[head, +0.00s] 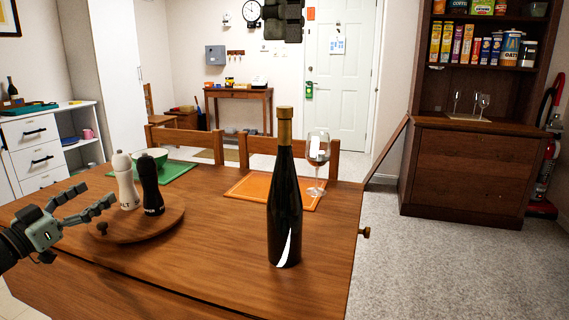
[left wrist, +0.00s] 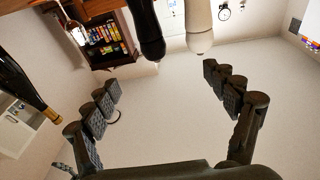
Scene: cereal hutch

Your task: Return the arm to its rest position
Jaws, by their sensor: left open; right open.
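My left gripper (head: 95,197) is at the left of the head view, open and empty, beside the round wooden board (head: 137,232). In the left wrist view its spread fingers (left wrist: 161,78) have nothing between them. A white salt mill (head: 126,182) and a black pepper mill (head: 151,185) stand upright on the board, apart from the fingers. They also show at the top of the left wrist view, the black mill (left wrist: 146,30) left of the white mill (left wrist: 199,25).
A dark bottle (head: 285,205) stands upright near the table's (head: 215,262) right side. A wine glass (head: 317,160) stands by an orange mat (head: 255,187). A pale bowl (head: 151,159) sits behind the mills on a green mat (head: 180,170). Chairs stand behind; the table's front is clear.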

